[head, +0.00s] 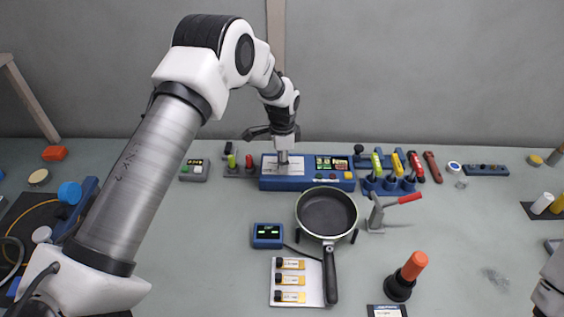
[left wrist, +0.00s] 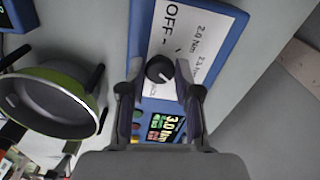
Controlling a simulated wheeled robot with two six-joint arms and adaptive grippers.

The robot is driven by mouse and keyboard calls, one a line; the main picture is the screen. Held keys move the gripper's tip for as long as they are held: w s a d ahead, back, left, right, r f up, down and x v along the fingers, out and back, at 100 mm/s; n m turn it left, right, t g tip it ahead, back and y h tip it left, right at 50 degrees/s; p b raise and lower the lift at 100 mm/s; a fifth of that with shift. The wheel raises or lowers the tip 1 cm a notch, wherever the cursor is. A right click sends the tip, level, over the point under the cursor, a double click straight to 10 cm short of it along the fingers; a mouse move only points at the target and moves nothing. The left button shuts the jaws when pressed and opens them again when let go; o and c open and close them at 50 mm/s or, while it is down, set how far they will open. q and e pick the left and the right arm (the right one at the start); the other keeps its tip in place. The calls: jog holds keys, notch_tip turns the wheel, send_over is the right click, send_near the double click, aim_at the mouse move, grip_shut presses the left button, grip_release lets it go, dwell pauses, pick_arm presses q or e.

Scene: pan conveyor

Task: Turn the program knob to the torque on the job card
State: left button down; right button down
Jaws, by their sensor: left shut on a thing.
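The program knob (left wrist: 160,69) is a small dark round knob with a white pointer line. It sits on a white dial plate (left wrist: 190,35) marked OFF, 2.0 Nm and other values on the blue control box (head: 290,184). My left gripper (head: 283,158) reaches down over this box. In the left wrist view, its two fingers (left wrist: 160,88) are shut on the knob from both sides. A lit display (left wrist: 168,127) on the box reads about 3.0. I cannot tell for certain which item is the job card. My right gripper is out of view.
A black frying pan (head: 327,212) stands in front of the box. Blue-racked tools (head: 388,187) stand right of the box. A toggle clamp with a red handle (head: 402,199) is beside the pan.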

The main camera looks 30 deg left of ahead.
pick_arm(q)
jog(key=shift+s+d+f+m, duration=0.1)
jog(key=shift+s+f+m, duration=0.25)
jog(key=shift+m, duration=0.45)
jog(key=shift+w, duration=0.15)
jog(key=c, duration=0.8)
grip_release()
jog(key=shift+w+d, duration=0.1)
jog(key=shift+w, duration=0.05)
jog(key=shift+r, duration=0.1)
notch_tip(320, 180, up, 12)
jog(key=shift+w+f, duration=0.1)
